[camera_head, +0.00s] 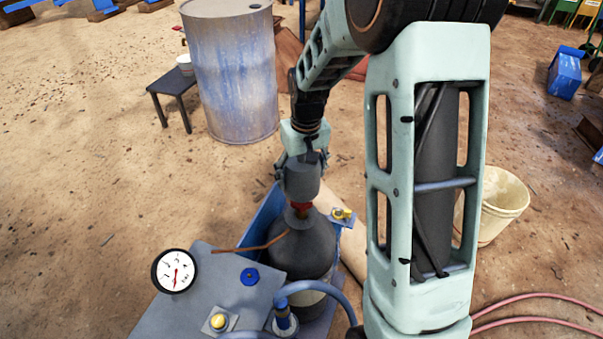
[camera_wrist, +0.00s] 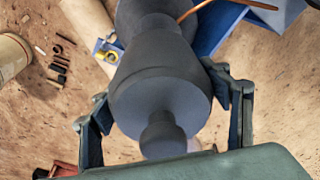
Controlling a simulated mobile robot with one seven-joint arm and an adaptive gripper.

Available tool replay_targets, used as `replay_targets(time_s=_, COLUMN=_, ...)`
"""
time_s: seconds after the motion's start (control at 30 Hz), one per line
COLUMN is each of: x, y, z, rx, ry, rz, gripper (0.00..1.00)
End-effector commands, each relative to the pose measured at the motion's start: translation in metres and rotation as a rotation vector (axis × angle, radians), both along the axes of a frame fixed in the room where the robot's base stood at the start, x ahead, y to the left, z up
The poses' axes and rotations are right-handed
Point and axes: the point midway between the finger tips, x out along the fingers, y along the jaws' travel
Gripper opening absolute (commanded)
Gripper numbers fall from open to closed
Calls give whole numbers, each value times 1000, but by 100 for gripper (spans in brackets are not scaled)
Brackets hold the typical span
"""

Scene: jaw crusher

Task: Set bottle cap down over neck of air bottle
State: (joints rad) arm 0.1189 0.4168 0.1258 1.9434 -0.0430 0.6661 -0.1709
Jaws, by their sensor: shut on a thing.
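The bottle cap (camera_head: 302,183) is a dark grey cup. In the wrist view the cap (camera_wrist: 155,85) shows its round top and a small knob pointing to the camera. My gripper (camera_head: 303,165) is shut on the cap from above; in the wrist view its two fingers (camera_wrist: 166,112) stand on either side of it. The air bottle (camera_head: 303,250) is dark grey and upright below, with a red valve (camera_head: 301,209) on its neck. The cap is in line above the valve, its lower edge close to it. Whether they touch is hidden. The bottle's shoulder (camera_wrist: 160,8) shows behind the cap.
A copper pipe (camera_head: 245,249) runs to the bottle's neck. A pressure gauge (camera_head: 174,271), a grey plate (camera_head: 215,295) and a blue hose (camera_head: 325,290) are close by. A yellow fitting (camera_head: 342,213) sits right of the neck. A barrel (camera_head: 233,75) and a bucket (camera_head: 497,205) stand farther off.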

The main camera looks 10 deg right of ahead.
Motion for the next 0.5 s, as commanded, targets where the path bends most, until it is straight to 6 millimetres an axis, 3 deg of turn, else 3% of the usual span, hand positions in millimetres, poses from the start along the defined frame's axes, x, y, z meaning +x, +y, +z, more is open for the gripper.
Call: replay_targets(time_s=0.5, x=0, y=0, z=-38, rx=0, ry=0, rz=0, gripper=36)
